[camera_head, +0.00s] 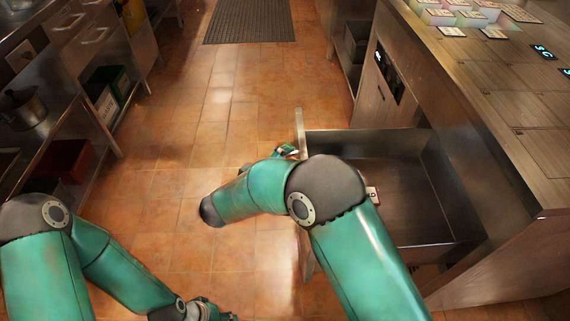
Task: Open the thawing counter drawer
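The thawing counter drawer (343,143) stands pulled out from the counter (480,130) on the right. My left gripper (212,312) is low at the bottom edge, over the floor and apart from the drawer. Its fingers are not clear.
A small lettered tag (372,193) shows by the drawer, beside my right arm. Several tagged items (455,13) are on the counter top. Metal shelving with a red bin (68,158) and a pot (24,108) lines the left. The tiled floor between is clear up to a dark mat (249,20).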

